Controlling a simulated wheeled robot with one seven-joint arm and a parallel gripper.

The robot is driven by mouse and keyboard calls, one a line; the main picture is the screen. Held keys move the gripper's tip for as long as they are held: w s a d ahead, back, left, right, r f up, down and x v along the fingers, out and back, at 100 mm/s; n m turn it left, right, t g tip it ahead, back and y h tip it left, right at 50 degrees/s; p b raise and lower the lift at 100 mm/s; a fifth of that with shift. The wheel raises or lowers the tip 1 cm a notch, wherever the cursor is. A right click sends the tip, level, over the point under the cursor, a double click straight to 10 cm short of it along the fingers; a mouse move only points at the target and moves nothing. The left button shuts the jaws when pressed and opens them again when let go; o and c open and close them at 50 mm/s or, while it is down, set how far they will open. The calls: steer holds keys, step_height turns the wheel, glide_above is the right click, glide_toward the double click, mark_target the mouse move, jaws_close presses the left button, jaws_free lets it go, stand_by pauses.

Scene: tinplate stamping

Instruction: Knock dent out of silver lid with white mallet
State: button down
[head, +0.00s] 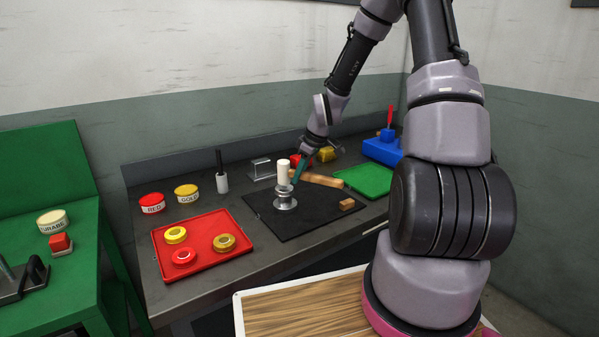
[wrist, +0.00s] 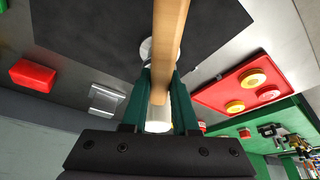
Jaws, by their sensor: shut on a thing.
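My gripper (head: 297,173) is shut on the wooden handle (wrist: 168,40) of the white mallet, close to its head; the green fingers lie on either side in the wrist view. The white mallet head (head: 283,172) stands upright over a silver stand (head: 285,203) on the black mat. It also shows low between the fingers in the wrist view (wrist: 158,122). A silver disc, seemingly the silver lid (head: 284,189), is on top of the stand just below the head. I cannot tell whether head and lid touch. Any dent is too small to see.
Red and gold round tins, a dark-handled tool and a metal bracket (head: 261,168) stand behind.

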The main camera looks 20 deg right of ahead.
step_height(320, 180, down, 2)
steer(key=shift+f, duration=0.1)
steer(key=shift+r, duration=2.6)
steer(key=d+r, duration=0.3)
steer(key=d, duration=0.6)
